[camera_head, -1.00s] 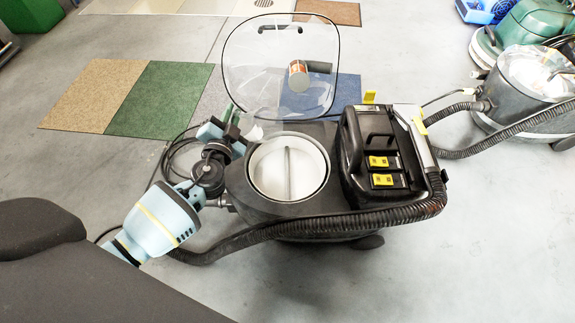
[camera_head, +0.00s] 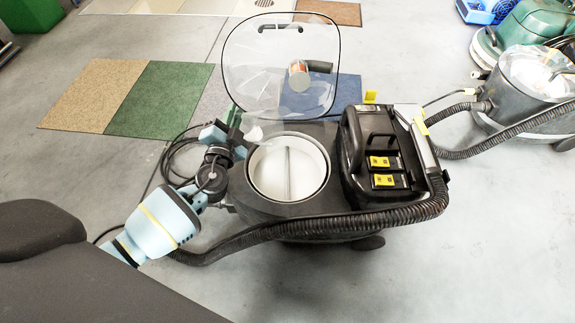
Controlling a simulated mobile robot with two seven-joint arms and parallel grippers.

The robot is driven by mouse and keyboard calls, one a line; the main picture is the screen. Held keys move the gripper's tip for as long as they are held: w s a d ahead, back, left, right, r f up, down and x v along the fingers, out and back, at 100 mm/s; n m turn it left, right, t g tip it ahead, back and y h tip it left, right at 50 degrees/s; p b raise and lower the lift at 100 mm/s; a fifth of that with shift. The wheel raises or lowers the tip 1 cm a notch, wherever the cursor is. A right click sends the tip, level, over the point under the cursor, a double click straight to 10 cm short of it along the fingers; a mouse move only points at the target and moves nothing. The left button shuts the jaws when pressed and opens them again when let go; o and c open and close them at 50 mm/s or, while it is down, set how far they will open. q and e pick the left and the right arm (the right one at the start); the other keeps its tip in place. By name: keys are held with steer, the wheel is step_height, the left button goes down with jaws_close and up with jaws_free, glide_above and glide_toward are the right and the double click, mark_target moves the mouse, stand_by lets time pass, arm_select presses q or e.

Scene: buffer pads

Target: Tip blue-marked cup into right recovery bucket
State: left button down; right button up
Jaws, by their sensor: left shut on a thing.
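My left gripper (camera_head: 236,136) is at the left rim of a round white bucket (camera_head: 290,168) set in a dark machine body. It is shut on a small, pale, see-through thing (camera_head: 259,129) that looks like a cup, beside and just above the bucket's upper left rim. Its blue mark cannot be made out, and the gripper hides part of it. The bucket is open at the top and has a thin upright bar or seam down its middle. No second bucket can be clearly told. My right gripper is not in view.
A clear lid (camera_head: 255,65) stands raised behind the bucket, with a grey can with an orange label (camera_head: 299,76) near it. A black box with yellow tags (camera_head: 375,150) stands right of the bucket. A ribbed hose (camera_head: 330,228) curves along the front. Open floor lies at the front right.

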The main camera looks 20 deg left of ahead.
mark_target(245, 131)
arm_select(q)
steer(key=shift+d+m+t, duration=0.3)
steer(key=shift+m, duration=0.1)
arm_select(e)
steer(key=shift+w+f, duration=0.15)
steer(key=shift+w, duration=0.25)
arm_select(q)
steer(key=shift+s+d+b, duration=0.1)
steer(key=shift+d+b, duration=0.05)
steer(key=shift+b, duration=0.35)
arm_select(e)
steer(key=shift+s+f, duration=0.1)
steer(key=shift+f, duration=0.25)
arm_select(q)
steer(key=shift+d+m, duration=0.1)
steer(key=shift+m, duration=0.3)
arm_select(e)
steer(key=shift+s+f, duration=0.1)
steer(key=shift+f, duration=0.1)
arm_select(q)
steer(key=shift+d+b, duration=0.15)
steer(key=shift+b, duration=0.35)
steer(key=shift+s+t, duration=0.1)
steer(key=shift+t, duration=0.2)
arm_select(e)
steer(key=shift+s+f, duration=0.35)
